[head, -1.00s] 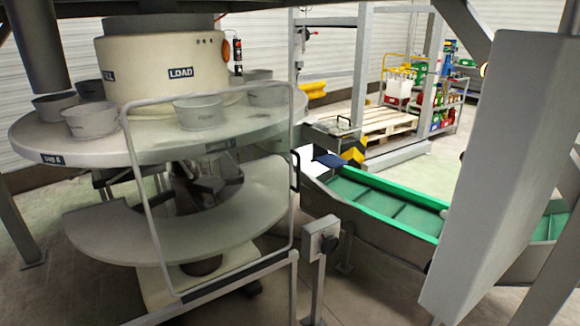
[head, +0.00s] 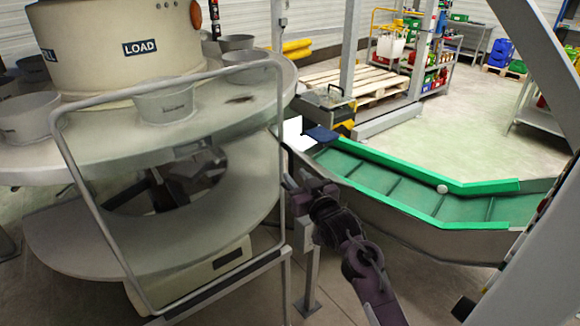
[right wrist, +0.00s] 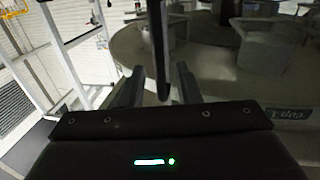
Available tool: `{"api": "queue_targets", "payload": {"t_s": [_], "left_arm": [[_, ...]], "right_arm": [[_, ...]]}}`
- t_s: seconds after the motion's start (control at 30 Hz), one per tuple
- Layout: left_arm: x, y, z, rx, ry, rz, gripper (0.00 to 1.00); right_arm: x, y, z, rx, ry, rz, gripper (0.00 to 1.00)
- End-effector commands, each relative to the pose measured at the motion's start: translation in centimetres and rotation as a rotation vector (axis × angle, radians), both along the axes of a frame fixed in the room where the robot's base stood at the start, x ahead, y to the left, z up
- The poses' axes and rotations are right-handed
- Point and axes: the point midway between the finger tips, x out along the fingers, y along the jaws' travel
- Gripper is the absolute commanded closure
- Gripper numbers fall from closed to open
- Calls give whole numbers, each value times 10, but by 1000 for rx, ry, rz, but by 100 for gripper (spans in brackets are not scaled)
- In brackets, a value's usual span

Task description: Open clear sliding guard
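The clear sliding guard (head: 165,225) is a see-through panel in a grey rounded frame. It stands in front of the round machine, covering the lower opening and part of the upper disc. My right gripper (head: 298,186) is at the guard's right edge, where the dark handle is mostly hidden by it. In the right wrist view, the gripper (right wrist: 158,88) is open, with its fingers on either side of a dark upright bar, apparently the handle (right wrist: 158,45). Gaps show beside the bar. My left gripper is out of view.
Grey cups (head: 165,101) stand on the upper disc (head: 240,103). A green conveyor (head: 385,185) runs right from the machine, close behind my right arm. A grey post (head: 310,265) stands below the gripper. Open floor lies beyond the conveyor.

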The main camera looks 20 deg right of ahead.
Motion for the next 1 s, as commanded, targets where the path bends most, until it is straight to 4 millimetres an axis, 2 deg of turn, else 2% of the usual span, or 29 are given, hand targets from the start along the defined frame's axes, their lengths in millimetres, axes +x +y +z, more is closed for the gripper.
{"api": "queue_targets", "payload": {"t_s": [0.1,0.23,0.43,0.63,0.87,1.0], "left_arm": [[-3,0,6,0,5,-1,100],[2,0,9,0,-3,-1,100],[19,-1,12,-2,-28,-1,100],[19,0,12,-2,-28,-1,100],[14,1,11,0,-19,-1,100],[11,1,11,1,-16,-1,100]], "right_arm": [[19,3,3,1,0,0,70],[32,5,1,0,1,-1,70],[39,6,0,0,0,-1,70],[39,6,0,0,1,0,70],[39,6,-1,0,1,0,99],[39,6,-1,0,1,-1,100]]}}
